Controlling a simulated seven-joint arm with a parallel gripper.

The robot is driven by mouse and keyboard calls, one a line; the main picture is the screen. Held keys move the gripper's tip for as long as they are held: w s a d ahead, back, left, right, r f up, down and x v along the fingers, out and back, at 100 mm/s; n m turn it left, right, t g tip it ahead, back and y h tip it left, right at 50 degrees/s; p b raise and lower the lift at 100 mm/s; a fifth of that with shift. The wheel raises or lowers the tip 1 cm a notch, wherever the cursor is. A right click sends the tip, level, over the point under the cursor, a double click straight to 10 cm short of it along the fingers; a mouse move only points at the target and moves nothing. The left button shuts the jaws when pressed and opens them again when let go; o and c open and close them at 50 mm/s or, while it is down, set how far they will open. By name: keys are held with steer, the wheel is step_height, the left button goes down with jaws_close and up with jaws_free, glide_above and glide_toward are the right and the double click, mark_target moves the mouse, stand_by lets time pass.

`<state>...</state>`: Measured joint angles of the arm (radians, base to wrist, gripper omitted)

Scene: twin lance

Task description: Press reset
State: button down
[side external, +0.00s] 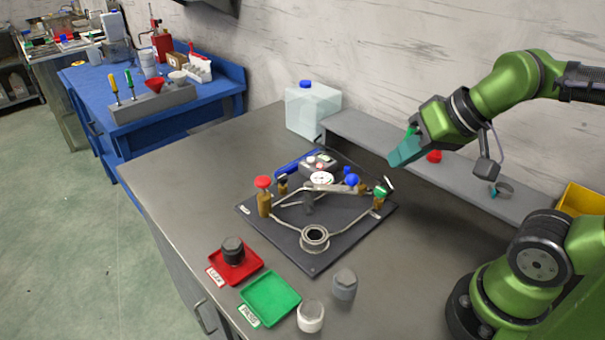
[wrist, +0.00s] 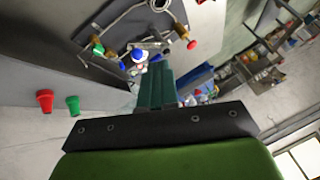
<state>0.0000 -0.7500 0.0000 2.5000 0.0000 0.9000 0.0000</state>
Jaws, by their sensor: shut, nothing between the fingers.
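My gripper (side external: 395,160) is shut and empty, with teal fingers, held in the air above the back right of the bench, near the grey shelf. In the wrist view its fingers (wrist: 157,72) point toward the black board. A small grey box (side external: 317,165) with pale and red buttons or lamps stands at the back of the board, left of the fingers and apart from them. No reset label is readable. A red knob-like piece (side external: 434,156) shows behind the gripper; the wrist view shows a red piece (wrist: 45,101) and a green piece (wrist: 73,105) side by side.
The black board (side external: 318,262) carries pipes, a gauge (side external: 321,179), a red-topped valve (side external: 263,193) and a blue-topped valve (side external: 352,180). A red tray (side external: 250,270), a green tray (side external: 272,298) and grey fittings are in front. A clear canister (side external: 311,108) stands behind.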

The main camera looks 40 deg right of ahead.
stand_by(0.4)
steer(key=m+t, duration=0.2)
steer(key=m, duration=1.9)
glide_above(314, 160)
step_height(314, 160, down, 8)
steer(key=shift+f, duration=0.15)
steer(key=shift+f, duration=0.1)
steer(key=shift+f, duration=4.3)
